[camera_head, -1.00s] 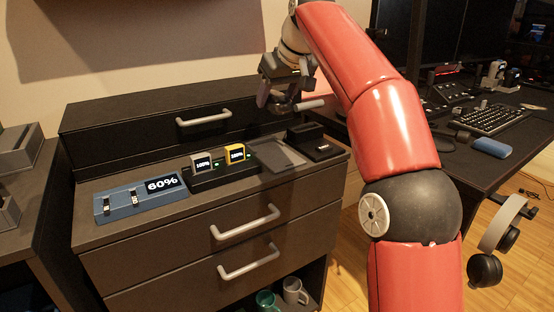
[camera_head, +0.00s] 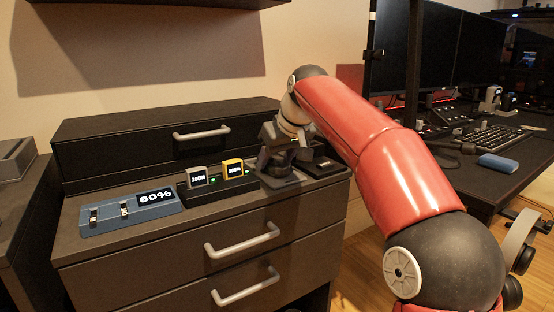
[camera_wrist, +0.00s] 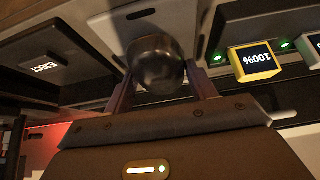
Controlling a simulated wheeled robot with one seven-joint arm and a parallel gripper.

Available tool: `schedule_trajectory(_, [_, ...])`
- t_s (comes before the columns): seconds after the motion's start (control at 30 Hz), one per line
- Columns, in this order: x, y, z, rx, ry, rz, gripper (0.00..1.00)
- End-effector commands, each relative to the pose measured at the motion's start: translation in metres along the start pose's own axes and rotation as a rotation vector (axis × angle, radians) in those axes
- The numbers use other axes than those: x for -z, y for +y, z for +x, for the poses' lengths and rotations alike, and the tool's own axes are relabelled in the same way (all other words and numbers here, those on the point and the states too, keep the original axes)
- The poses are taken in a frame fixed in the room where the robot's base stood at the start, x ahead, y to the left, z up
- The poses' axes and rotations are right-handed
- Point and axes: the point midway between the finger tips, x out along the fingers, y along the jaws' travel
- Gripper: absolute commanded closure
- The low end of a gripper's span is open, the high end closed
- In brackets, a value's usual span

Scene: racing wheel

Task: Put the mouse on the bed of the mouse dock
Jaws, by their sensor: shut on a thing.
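The mouse (camera_wrist: 156,62) is a dark, glossy rounded body between the two fingers of my gripper (camera_wrist: 160,80) in the wrist view. My gripper is shut on it. In the head view my gripper (camera_head: 278,160) is low over the right part of the cabinet top, and the mouse is not clear there. Below the mouse lies a grey plate (camera_wrist: 103,28). A black unit marked EJECT (camera_wrist: 45,68) is beside it, to its right in the head view (camera_head: 322,168). I cannot tell which is the mouse dock, nor whether the mouse touches the plate.
Left of the plate stands a black charger with grey (camera_head: 196,177) and yellow (camera_head: 233,168) blocks, both reading 100%. A raised drawer box (camera_head: 110,150) runs behind. A desk with a keyboard (camera_head: 492,140) is at the right.

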Motion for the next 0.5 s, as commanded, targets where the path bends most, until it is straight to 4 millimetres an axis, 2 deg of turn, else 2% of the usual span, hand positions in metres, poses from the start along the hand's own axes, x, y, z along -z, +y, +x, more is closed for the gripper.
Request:
schedule_trajectory(0.1, [-0.0019, -0.0001, 0.0028, 0.000, 0.000, 0.000, 0.68])
schedule_trajectory(0.13, [-0.0021, -0.0001, 0.0031, 0.000, -0.001, 0.000, 0.42])
schedule_trajectory(0.3, [-0.0016, 0.0000, 0.0024, 0.000, -0.001, 0.000, 0.22])
schedule_trajectory(0.5, [-0.0015, 0.0000, 0.0024, 0.000, -0.001, 0.000, 0.22])
